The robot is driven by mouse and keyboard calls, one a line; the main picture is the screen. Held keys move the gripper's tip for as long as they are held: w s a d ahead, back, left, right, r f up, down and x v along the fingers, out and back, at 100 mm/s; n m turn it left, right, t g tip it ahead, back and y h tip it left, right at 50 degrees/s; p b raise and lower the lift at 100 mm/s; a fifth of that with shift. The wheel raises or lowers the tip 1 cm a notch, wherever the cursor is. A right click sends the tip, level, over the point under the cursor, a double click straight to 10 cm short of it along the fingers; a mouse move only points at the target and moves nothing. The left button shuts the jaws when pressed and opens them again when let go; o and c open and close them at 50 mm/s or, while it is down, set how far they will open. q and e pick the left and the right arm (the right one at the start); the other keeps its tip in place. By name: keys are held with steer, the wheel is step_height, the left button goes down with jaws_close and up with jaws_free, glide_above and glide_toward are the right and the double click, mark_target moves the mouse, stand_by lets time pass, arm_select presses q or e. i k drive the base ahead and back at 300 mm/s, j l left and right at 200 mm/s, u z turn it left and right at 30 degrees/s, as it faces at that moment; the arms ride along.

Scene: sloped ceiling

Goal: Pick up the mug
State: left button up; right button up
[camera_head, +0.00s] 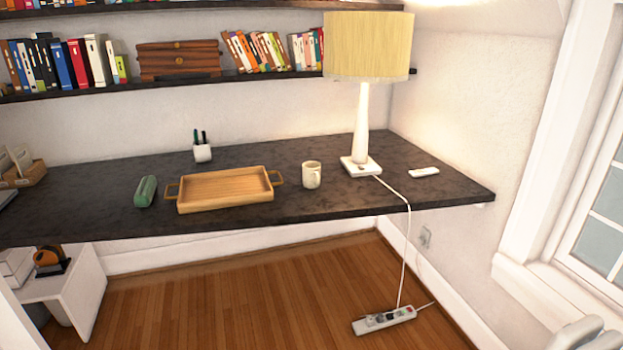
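A cream-white mug (312,175) stands upright on the dark desk (300,206), between a wooden tray on its left and a lamp on its right. A small handle seems to show at its right side. Neither of my grippers shows on or near the mug. At the bottom right corner a pale grey shape shows in part, and I cannot tell what it is.
The wooden tray (225,189) and a green case (146,191) lie left of the mug. The lamp (365,130) has a cord running to a power strip (384,320) on the floor. A white remote-like object (424,172) lies near the right edge. A pen cup (202,152) stands behind.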

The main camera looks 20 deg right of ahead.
mark_target(310, 170)
steer(key=i+l, duration=0.45)
steer(key=i+l+u, duration=0.15)
steer(key=i+l, duration=0.3)
steer(key=l, duration=0.15)
steer(key=i+l, duration=0.4)
steer(key=l, duration=0.2)
steer(key=i+j+u, duration=0.05)
